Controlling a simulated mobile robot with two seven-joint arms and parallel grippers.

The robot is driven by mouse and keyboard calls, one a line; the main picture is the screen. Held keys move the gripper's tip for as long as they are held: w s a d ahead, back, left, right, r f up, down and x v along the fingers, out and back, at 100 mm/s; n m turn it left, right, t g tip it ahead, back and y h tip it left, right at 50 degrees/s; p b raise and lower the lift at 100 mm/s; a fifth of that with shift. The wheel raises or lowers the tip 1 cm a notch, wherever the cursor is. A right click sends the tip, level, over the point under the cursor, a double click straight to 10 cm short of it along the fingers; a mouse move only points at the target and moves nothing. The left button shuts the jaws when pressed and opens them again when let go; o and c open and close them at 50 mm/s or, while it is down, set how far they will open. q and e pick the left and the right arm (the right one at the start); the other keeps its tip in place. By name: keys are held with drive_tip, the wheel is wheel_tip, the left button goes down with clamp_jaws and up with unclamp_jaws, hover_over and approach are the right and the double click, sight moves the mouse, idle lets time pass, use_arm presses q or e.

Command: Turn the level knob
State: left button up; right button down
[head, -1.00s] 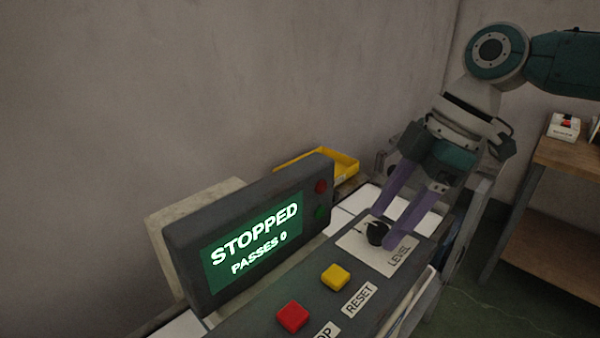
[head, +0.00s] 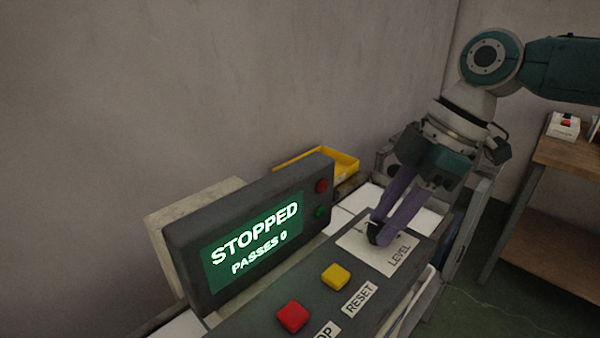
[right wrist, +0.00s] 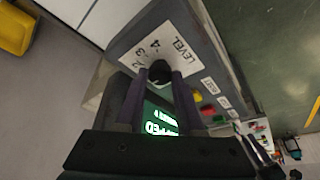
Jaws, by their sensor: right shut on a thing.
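The level knob (head: 373,234) is a small black dial on a white plate marked LEVEL (head: 398,255), on the sloped grey control panel. It also shows in the right wrist view (right wrist: 159,72), with the scale figures beside it. My right gripper (head: 380,228) comes down from the upper right, its two purple fingers shut on the knob, one on each side. The fingers partly hide the knob in the head view. My left gripper is not in view.
The screen (head: 252,243) reads STOPPED, PASSES 0. A yellow button (head: 335,277) and a red button (head: 292,317) sit on the panel near the knob. A yellow tray (head: 345,164) lies behind the screen. A wooden bench (head: 570,155) stands at right.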

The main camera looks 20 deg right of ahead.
drive_tip(key=shift+s+r+m+p, duration=0.1)
drive_tip(key=shift+r+m+p, duration=0.1)
drive_tip(key=shift+m+p, duration=0.45)
drive_tip(key=m+t+h+p, duration=0.1)
drive_tip(key=m+p, duration=0.2)
drive_tip(key=p, duration=0.1)
drive_tip(key=m+h+p, duration=0.1)
drive_tip(key=m+p, duration=0.2)
drive_tip(key=a+m+t+p, duration=0.1)
drive_tip(key=m+p, duration=0.2)
drive_tip(key=p, duration=0.1)
drive_tip(key=shift+s+r+t+h+p, duration=0.1)
drive_tip(key=shift+s+t+h+p, duration=0.2)
drive_tip(key=shift+h, duration=0.1)
drive_tip(key=m+h+p, duration=0.1)
drive_tip(key=m+p, duration=0.1)
drive_tip(key=m, duration=0.1)
drive_tip(key=shift+w+a, duration=0.1)
drive_tip(key=shift+f+m+h+p, duration=0.25)
drive_tip(key=shift+m+h+p, duration=0.3)
drive_tip(key=shift+m, duration=0.7)
drive_tip(key=c, duration=0.5)
unclamp_jaws()
drive_tip(key=shift+c, duration=0.2)
